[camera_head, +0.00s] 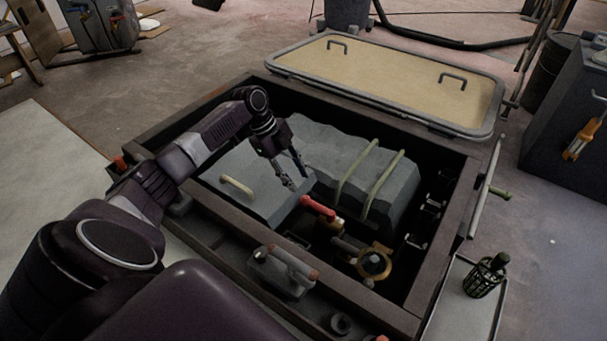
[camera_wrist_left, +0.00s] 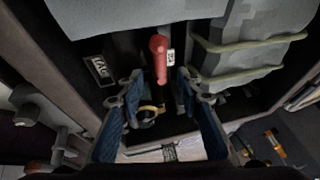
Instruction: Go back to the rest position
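My left gripper (camera_head: 296,178) reaches down over the open dark-framed bay (camera_head: 210,217). It also shows in the wrist view (camera_wrist_left: 160,85), where its two fingers are spread apart with nothing seen held between them. A red-handled lever (camera_head: 318,207) is just below and right of the fingertips in the head view. In the wrist view the red handle (camera_wrist_left: 158,58) lies ahead, lined up with the gap between the fingers. It seems apart from them, though the exact distance is hard to tell. My right gripper is out of view.
Grey blocks fill the bay's far part, one under two pale straps (camera_head: 385,185). A brass-coloured round fitting (camera_head: 373,264) sits near the lever. A beige hatch lid (camera_head: 385,78) lies behind the bay. A dark caged bottle (camera_head: 486,277) stands on a tray at right.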

